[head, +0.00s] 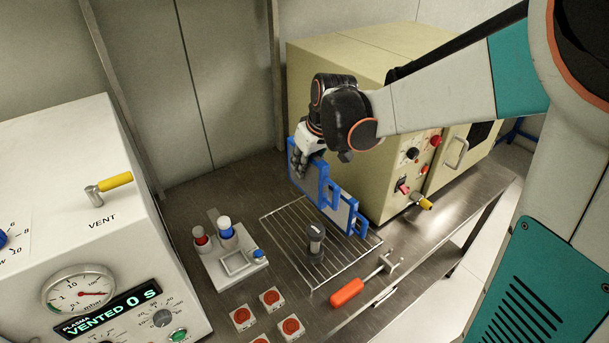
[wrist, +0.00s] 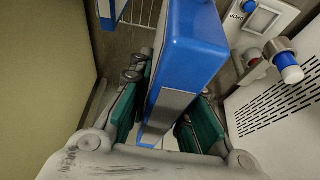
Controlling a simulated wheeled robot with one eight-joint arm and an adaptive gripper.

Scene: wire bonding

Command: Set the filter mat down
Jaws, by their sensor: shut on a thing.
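The filter mat (head: 341,211), a pale panel with blue framing, is upright in the head view, slanting from my gripper down to the right over the wire rack's back edge. I cannot tell whether all the blue-framed sections are one piece, or whether its lower edge touches anything. My gripper (head: 303,163) is shut on its upper left end. In the wrist view the mat's blue edge (wrist: 190,50) and grey face run between the green pads of my gripper (wrist: 162,115). The far end of the mat is hidden there.
The wire rack (head: 292,275) carries a dark cylinder (head: 315,240). A white holder with red and blue caps (head: 226,262) stands left. The beige machine (head: 345,55) stands close behind the mat. Red-buttoned boxes (head: 270,299) are at the front.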

